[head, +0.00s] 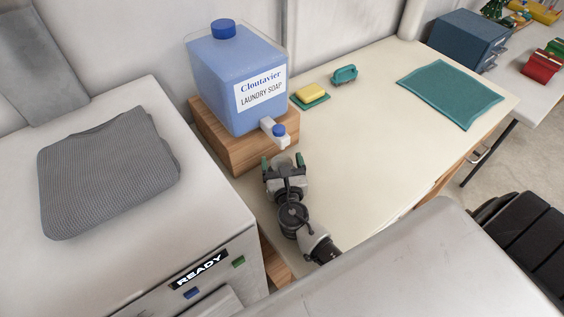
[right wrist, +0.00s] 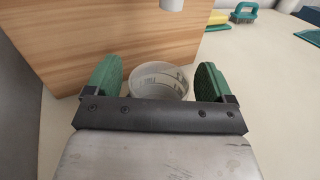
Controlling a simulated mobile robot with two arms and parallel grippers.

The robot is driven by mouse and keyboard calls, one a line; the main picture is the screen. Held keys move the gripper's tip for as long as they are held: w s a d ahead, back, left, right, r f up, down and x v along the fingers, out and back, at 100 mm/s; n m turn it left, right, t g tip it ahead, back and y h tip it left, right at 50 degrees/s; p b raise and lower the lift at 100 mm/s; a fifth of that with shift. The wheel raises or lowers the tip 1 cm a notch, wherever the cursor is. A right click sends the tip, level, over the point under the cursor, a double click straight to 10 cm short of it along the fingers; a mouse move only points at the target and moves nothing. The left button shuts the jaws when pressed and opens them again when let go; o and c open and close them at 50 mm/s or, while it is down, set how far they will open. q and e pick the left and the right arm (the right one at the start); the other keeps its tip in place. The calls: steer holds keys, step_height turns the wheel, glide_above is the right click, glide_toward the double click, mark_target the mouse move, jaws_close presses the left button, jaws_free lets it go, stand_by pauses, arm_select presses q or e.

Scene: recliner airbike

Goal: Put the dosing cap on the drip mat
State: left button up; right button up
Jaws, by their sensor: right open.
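The dosing cap (right wrist: 158,84) is a clear, cup-like piece with markings. In the right wrist view it stands open side up on the table, close to the wooden block, between my right gripper's green fingers. My right gripper (head: 283,163) is open around it, with a finger on each side. In the head view the gripper largely hides the cap, just below the soap dispenser's spout. The drip mat appears to be the flat teal mat (head: 450,92), lying clear at the right part of the table. My left gripper is not in view.
The blue laundry soap dispenser (head: 232,82) with its spout (head: 276,132) stands on a wooden block (head: 240,152). A yellow sponge (head: 311,91) on a small green pad and a teal brush (head: 344,75) lie behind. The table between gripper and mat is clear.

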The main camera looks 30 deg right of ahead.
steer(key=b+v, duration=0.3)
steer(key=v, duration=0.7)
steer(key=shift+s+a, duration=0.15)
steer(key=shift+s, duration=0.15)
steer(key=shift+s+a+r, duration=0.1)
steer(key=shift+s+a, duration=0.15)
steer(key=shift+s, duration=0.4)
steer(key=shift+s, duration=0.1)
